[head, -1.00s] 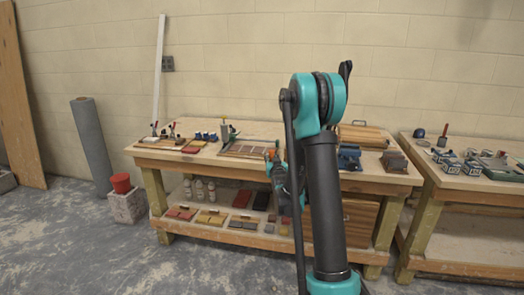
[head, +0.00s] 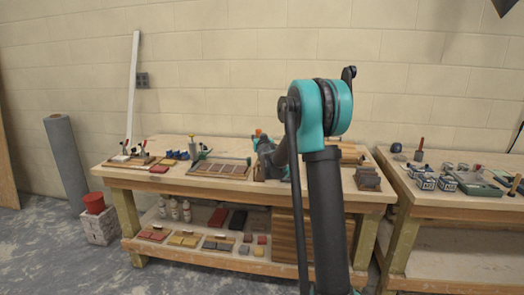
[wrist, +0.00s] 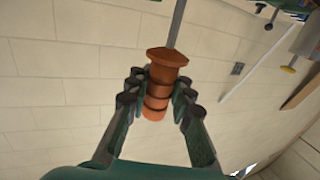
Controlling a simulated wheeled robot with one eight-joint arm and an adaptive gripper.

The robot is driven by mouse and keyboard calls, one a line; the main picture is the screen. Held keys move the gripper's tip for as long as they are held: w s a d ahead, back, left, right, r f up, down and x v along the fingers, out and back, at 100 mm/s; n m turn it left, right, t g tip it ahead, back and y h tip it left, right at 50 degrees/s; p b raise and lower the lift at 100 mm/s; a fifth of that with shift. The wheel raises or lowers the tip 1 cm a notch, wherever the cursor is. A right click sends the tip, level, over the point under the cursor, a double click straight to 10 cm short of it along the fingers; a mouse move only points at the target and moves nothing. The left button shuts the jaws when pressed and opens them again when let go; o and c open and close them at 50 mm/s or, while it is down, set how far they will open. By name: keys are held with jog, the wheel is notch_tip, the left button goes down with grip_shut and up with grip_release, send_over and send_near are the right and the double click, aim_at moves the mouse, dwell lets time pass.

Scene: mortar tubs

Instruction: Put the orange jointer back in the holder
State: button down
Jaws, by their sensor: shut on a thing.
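The orange jointer shows in the wrist view as an orange ringed handle (wrist: 158,92) with a wide flat cap. A grey metal shank runs away from it toward the top edge. My gripper (wrist: 159,94) is shut around this handle, with fingers on both sides. In the head view my gripper (head: 268,150) is over the bench top, right of the divided wooden tray, partly hidden by my own arm. A bit of orange (head: 257,132) shows at its top. I cannot tell which thing on the bench is the holder.
The wooden workbench (head: 150,180) carries a divided wooden tray (head: 218,169), clamps at the left (head: 124,153) and a grey block (head: 368,177) at the right. A second bench (head: 440,204) stands to the right.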

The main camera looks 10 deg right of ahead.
jog(key=shift+w+d+r, duration=0.2)
jog(key=shift+d+r, duration=0.05)
jog(key=shift+f, duration=2.05)
jog(key=shift+f, duration=1.75)
jog(key=shift+f, duration=0.15)
jog(key=shift+f, duration=1.05)
jog(key=shift+f, duration=0.1)
jog(key=shift+f, duration=0.7)
